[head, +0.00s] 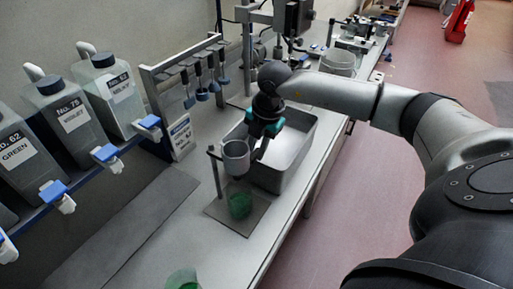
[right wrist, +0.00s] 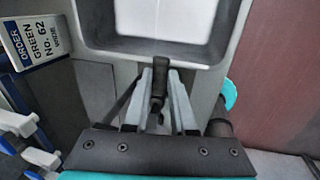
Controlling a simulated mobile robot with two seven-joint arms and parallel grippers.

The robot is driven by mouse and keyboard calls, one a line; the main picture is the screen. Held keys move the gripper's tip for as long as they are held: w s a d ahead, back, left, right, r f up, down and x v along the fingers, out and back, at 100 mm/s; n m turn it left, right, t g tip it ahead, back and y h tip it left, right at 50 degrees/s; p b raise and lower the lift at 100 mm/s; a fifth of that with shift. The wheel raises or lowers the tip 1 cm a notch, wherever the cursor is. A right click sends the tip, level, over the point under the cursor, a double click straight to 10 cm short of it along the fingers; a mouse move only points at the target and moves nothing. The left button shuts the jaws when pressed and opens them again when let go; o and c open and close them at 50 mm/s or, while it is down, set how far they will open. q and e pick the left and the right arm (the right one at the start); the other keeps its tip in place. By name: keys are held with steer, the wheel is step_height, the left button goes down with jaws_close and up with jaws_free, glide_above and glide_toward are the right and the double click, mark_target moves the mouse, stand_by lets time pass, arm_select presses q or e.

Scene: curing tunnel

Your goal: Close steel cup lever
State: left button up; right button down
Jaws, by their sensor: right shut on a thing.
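The steel cup (head: 236,157) hangs upright in a stand on a small grey plate (head: 222,214). A green see-through cup (head: 240,205) stands on the plate below it. My right gripper (head: 260,150) is at the right side of the steel cup, beside the metal basin. In the right wrist view its fingers (right wrist: 160,88) close on a dark lever (right wrist: 159,73), whose black end shows between them. The steel cup itself cannot be made out in that view. My left gripper is not in view.
A metal basin (head: 308,124) stands just behind the gripper. Bottles such as the No. 75 one (head: 73,112) line a shelf at left, with blue-handled taps below. Several tools hang on a rack (head: 170,68). Another green cup (head: 183,279) is at the bottom edge.

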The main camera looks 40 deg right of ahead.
steer(key=c, duration=0.8)
jaws_free()
steer(key=shift+o, duration=0.2)
step_height(320, 180, up, 15)
steer(key=s+d, duration=0.1)
steer(key=s, duration=0.1)
steer(key=shift+s, duration=0.35)
